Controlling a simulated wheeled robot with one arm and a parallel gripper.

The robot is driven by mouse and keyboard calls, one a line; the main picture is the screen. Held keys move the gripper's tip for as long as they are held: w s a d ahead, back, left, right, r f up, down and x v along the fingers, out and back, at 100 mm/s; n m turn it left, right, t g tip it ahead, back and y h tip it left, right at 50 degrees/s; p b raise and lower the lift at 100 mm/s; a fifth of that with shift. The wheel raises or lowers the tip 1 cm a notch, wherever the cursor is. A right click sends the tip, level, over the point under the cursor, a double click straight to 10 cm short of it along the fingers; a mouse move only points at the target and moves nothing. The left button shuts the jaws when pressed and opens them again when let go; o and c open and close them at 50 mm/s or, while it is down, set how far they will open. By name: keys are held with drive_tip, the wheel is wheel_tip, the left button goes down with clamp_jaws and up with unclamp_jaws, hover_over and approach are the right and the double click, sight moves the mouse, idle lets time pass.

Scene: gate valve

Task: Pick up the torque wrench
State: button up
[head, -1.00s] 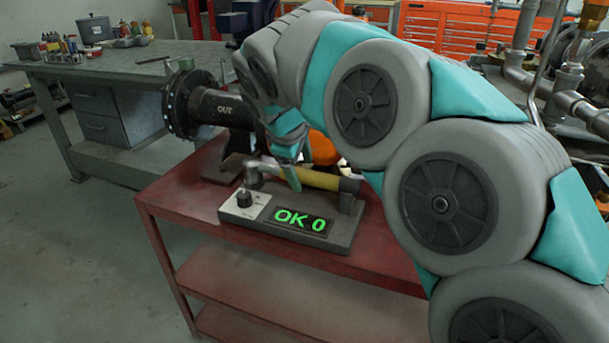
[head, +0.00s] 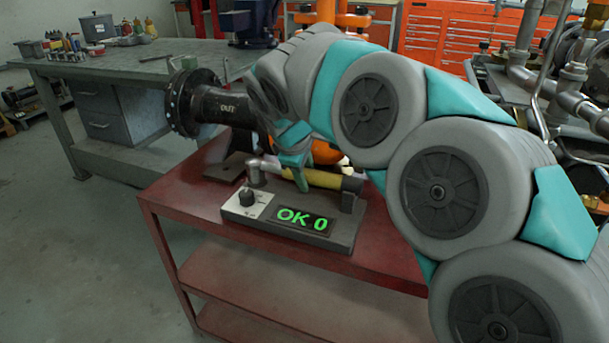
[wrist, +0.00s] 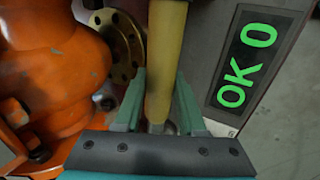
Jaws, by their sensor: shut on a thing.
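The torque wrench (head: 326,180) has a yellow handle and a grey metal head. It lies across the holder of the grey tester base (head: 240,218), whose green display reads "OK 0". My gripper (head: 298,183) reaches down onto the left part of the yellow handle. In the wrist view the yellow handle (wrist: 166,60) runs between the two green fingers of my gripper (wrist: 158,100), which are shut on it. The wrench still appears level with its holder; I cannot tell whether it is clear of it.
The tester stands on a red cart (head: 180,200). A black flanged valve body (head: 195,105) marked "OUT" is behind it, with an orange valve part (wrist: 50,65) close beside the gripper. A workbench (head: 120,65) stands back left.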

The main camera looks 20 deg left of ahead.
clamp_jaws()
idle(0.8)
